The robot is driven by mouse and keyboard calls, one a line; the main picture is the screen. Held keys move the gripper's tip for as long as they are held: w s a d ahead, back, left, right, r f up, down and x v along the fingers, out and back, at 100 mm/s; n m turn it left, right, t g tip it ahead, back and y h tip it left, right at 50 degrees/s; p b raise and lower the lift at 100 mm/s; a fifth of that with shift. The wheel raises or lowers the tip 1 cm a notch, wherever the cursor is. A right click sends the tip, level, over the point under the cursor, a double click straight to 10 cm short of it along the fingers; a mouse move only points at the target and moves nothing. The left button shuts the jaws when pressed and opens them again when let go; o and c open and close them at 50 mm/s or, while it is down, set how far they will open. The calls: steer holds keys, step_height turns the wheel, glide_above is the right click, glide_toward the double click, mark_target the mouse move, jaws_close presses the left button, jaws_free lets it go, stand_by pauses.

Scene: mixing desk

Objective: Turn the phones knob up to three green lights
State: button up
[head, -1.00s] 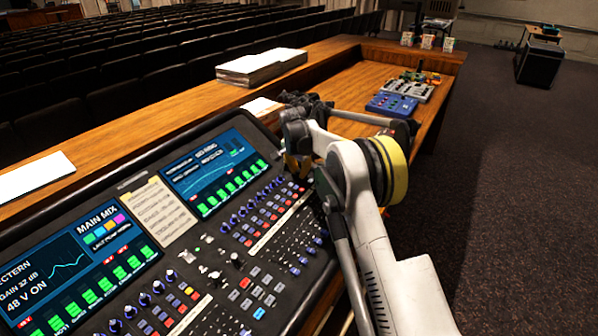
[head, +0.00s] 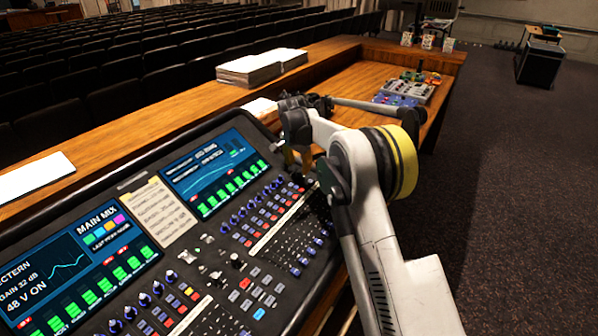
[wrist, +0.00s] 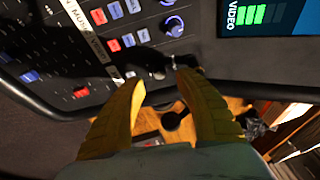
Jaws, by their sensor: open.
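The mixing desk (head: 190,240) fills the lower left of the head view. My gripper (wrist: 158,80) has its two yellow fingers apart, pointing at the desk's right-hand end near the edge. It hangs over the same end in the head view (head: 298,165), partly hidden by my arm. Between the fingertips lies a dark, shadowed spot that may be a knob; I cannot tell whether the fingers touch it. A blue knob (wrist: 173,26) sits just beyond the fingertips. No phones label or three-light row is readable, so I cannot say which knob is the phones knob.
A screen (wrist: 270,18) marked VIDEO with green bars lies beside the fingers. Red and blue buttons (wrist: 115,28) are close on the other side. Papers (head: 262,66) lie on the wooden ledge. A blue box and a grey box (head: 416,91) stand on the far desk.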

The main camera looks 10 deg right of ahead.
steer(key=v, duration=0.8)
steer(key=shift+r, duration=0.1)
steer(key=shift+s, duration=0.1)
